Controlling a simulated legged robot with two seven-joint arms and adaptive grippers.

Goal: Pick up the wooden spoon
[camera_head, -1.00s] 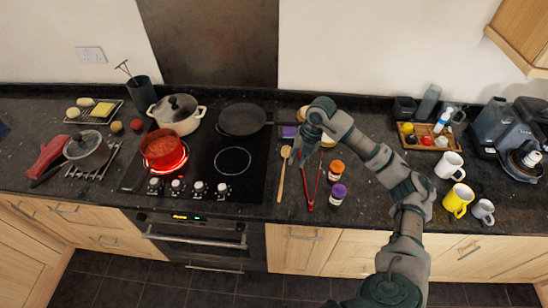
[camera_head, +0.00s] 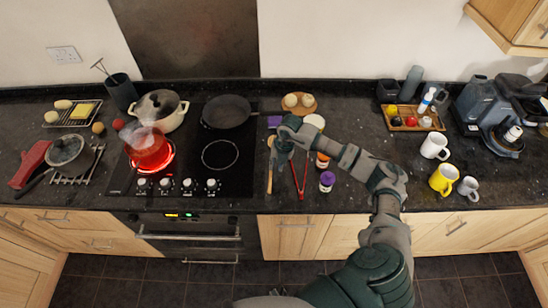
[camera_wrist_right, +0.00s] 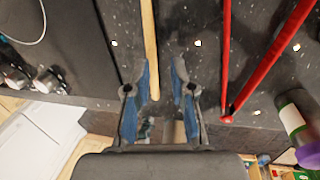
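The wooden spoon (camera_head: 270,167) lies on the dark granite counter just right of the hob, its handle toward the front edge. In the right wrist view its pale handle (camera_wrist_right: 150,40) runs down to between the fingertips, nearer the left finger. My right gripper (camera_head: 282,152) is low over the counter at the spoon, and partly hides it in the head view. In the wrist view the right gripper (camera_wrist_right: 160,75) is open, with a clear gap between its blue-padded fingers. Whether a finger touches the handle cannot be told. My left gripper is not in view.
Red tongs (camera_head: 300,178) lie right of the spoon, beside a purple-capped jar (camera_head: 327,182). Mugs (camera_head: 443,179) stand further right. The counter between jars and mugs is mostly clear.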

